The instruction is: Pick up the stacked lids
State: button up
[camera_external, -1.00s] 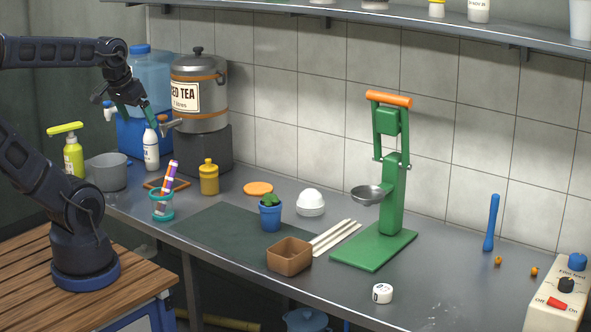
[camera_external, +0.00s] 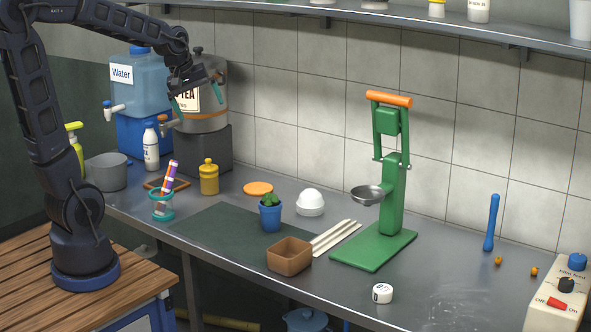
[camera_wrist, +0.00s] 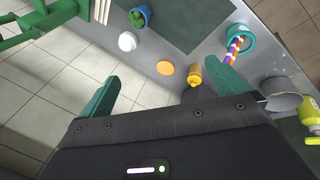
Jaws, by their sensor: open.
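A white domed stack (camera_external: 310,203), which looks like the lids, sits on the metal counter between the potted plant and the green press.
The potted plant (camera_external: 270,214), an orange disc (camera_external: 258,188) and white sticks (camera_external: 334,238) lie around the stack. The green press (camera_external: 391,200) stands to its right. The tea dispenser (camera_external: 217,112) and yellow bottle (camera_external: 209,178) are at left. A shelf (camera_external: 400,20) runs above.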

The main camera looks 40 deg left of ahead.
jog(key=w+d+f+n, duration=0.3)
jog(key=w+f+n, duration=0.15)
jog(key=w, duration=0.55)
jog(key=n+h, duration=0.1)
jog(key=n, duration=1.3)
send_near(307, 191)
jog(key=w+f, duration=0.1)
jog(key=f, duration=0.1)
jog(key=shift+w+d+f+n+g, duration=0.1)
jog(key=shift+w+f+n+g, duration=0.2)
jog(key=shift+w+f, duration=0.15)
jog(key=x, duration=0.5)
jog(key=shift+d+f, duration=0.1)
jog(key=shift+s+x, duration=0.2)
jog(key=shift+x, duration=1.1)
jog(key=shift+s+x, duration=0.15)
jog(key=shift+x, duration=1.1)
jog(key=shift+f, duration=0.1)
jog(key=c, duration=0.9)
